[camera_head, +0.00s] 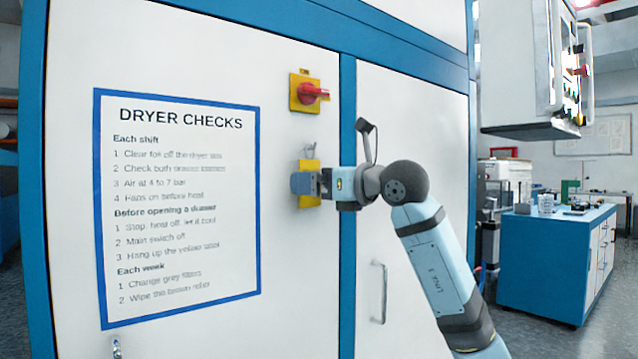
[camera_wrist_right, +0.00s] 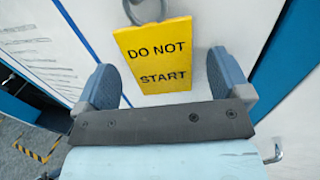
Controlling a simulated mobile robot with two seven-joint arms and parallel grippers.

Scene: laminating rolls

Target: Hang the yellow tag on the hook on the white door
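The yellow tag (camera_head: 310,201) is upright against the white door (camera_head: 230,60), below the red switch, partly hidden by my right gripper (camera_head: 304,184). In the right wrist view the tag (camera_wrist_right: 160,58) reads "DO NOT START". A grey loop (camera_wrist_right: 132,14) shows at its top edge; the frame cuts it off, so I cannot tell if it is the hook or part of the tag. The right gripper (camera_wrist_right: 165,85) is open, one finger on each side of the tag, with gaps between them. My left gripper is not in view.
A red switch on a yellow plate (camera_head: 309,92) sits above the tag. A blue-framed "DRYER CHECKS" sign (camera_head: 180,210) is on the door to the left. A door handle (camera_head: 379,292) stands out at lower right. A control box (camera_head: 530,70) and blue cabinet (camera_head: 545,255) are further right.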

